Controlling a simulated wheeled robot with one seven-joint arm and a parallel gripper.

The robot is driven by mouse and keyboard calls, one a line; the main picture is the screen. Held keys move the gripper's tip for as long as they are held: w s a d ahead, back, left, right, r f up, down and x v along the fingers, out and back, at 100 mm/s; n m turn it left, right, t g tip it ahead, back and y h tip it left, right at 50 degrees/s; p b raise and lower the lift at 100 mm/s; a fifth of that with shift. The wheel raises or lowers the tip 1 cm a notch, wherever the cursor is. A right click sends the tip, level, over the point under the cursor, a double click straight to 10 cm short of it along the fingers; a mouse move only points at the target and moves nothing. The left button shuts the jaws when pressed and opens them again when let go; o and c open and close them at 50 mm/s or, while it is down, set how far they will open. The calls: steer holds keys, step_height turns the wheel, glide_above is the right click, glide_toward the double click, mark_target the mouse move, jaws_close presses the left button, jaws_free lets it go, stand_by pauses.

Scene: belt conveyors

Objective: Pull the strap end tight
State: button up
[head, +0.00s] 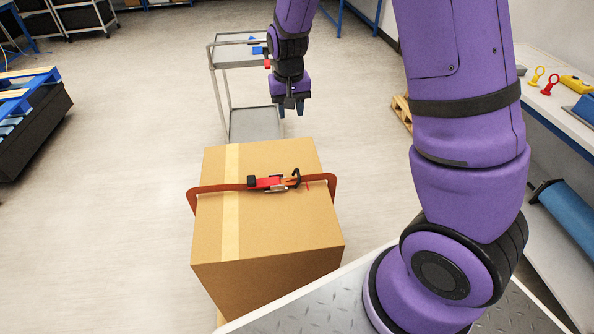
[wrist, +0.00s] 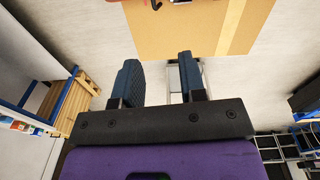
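A cardboard box (head: 265,230) with a pale tape stripe stands in front of me. A red strap (head: 215,187) runs across its top and bows out loosely at both sides. A red and black buckle (head: 268,182) sits on the strap at the top middle. A dark curved piece stands up at the buckle's right, and I cannot tell whether it is the strap end. My gripper (head: 290,108) hangs beyond the box's far edge, apart from the box and strap. In the wrist view my gripper (wrist: 159,82) is open, with nothing between its fingers. The box top (wrist: 195,30) shows beyond them.
A grey cart (head: 255,122) stands behind the box. A wooden pallet (head: 402,112) lies at the back right. A white workbench (head: 560,100) with tools runs along the right. The floor left of the box is clear.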

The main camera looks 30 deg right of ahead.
steer(key=g+h, duration=0.1)
steer(key=h, duration=0.1)
glide_toward(298, 173)
steer(key=x, duration=0.8)
steer(key=shift+f, duration=0.25)
steer(key=shift+c, duration=0.2)
jaws_close()
